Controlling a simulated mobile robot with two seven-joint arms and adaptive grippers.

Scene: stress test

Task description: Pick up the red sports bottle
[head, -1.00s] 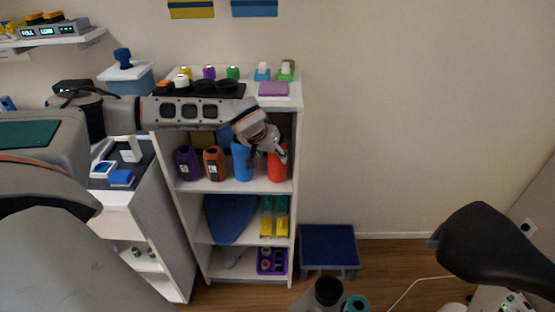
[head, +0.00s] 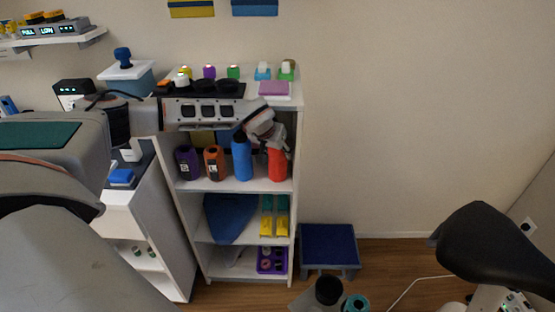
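The red sports bottle (head: 277,166) stands upright at the right end of the upper open shelf of the white shelf unit. My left arm reaches in from the left across the front of the unit. My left gripper (head: 279,142) is at the top of the red bottle and hides its cap. The fingers are small and partly hidden, so I cannot tell whether they are open or closed on it. A blue bottle (head: 242,158) stands just left of the red one.
An orange bottle (head: 214,163) and a purple bottle (head: 188,162) stand farther left on the same shelf. Small items and a pink block (head: 274,88) sit on the unit's top. A blue step stool (head: 328,246) stands right of it; a black bike saddle (head: 490,243) is at right.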

